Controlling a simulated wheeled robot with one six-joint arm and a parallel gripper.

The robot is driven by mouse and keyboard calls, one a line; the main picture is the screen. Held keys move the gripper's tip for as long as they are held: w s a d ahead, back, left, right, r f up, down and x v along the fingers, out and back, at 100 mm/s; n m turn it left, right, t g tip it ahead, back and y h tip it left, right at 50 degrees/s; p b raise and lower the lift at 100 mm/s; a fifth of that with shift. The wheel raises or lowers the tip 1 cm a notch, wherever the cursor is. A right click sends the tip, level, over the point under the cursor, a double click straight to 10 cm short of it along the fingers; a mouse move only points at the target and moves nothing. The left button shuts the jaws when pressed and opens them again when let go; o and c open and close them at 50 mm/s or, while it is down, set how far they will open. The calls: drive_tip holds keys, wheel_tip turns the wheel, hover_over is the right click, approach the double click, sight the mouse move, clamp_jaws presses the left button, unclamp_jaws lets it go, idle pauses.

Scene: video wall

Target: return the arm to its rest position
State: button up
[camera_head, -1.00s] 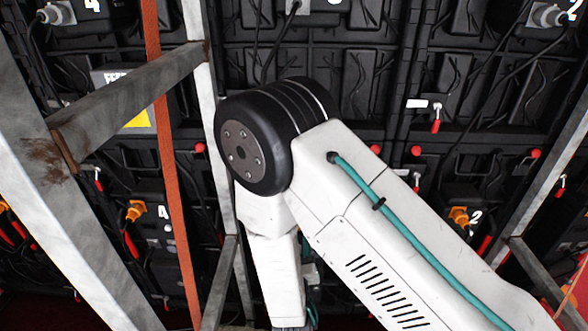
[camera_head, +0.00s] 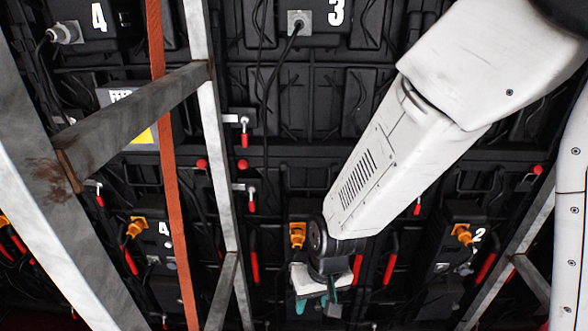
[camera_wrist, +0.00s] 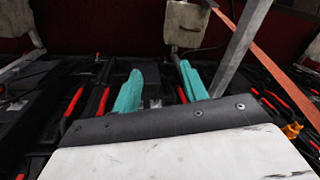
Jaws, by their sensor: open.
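My arm crosses the head view from the upper right down to the lower middle. My gripper (camera_head: 317,297) is at its lower end, in front of the lower part of the video wall's back. In the wrist view my gripper (camera_wrist: 162,88) shows two teal fingers spread well apart with nothing between them. It is open and empty. The black panels of the video wall (camera_head: 330,110) stand behind the arm. The arm hides part of the panels at the right.
Grey metal struts (camera_head: 130,113) frame the left side, with a slanting one (camera_head: 515,250) at the lower right. An orange strap (camera_head: 168,150) hangs at the left. Red-handled latches (camera_head: 244,135) and orange connectors (camera_head: 137,227) stick out from the panels. A cable (camera_head: 268,90) hangs near the middle.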

drive_tip(key=s+d+r+m, duration=0.1)
drive_tip(key=s+d+r, duration=0.3)
drive_tip(key=d+r, duration=0.3)
drive_tip(key=s+d+r+m+h, duration=0.1)
drive_tip(key=s+d+r, duration=0.3)
drive_tip(key=d+r, duration=0.4)
drive_tip(key=s+d+r+m+t, duration=0.1)
drive_tip(key=s+d+r, duration=0.4)
drive_tip(key=r, duration=0.5)
drive_tip(key=shift+d+r+m+h, duration=0.2)
drive_tip(key=shift+d+m+h, duration=0.1)
drive_tip(key=shift+d, duration=0.9)
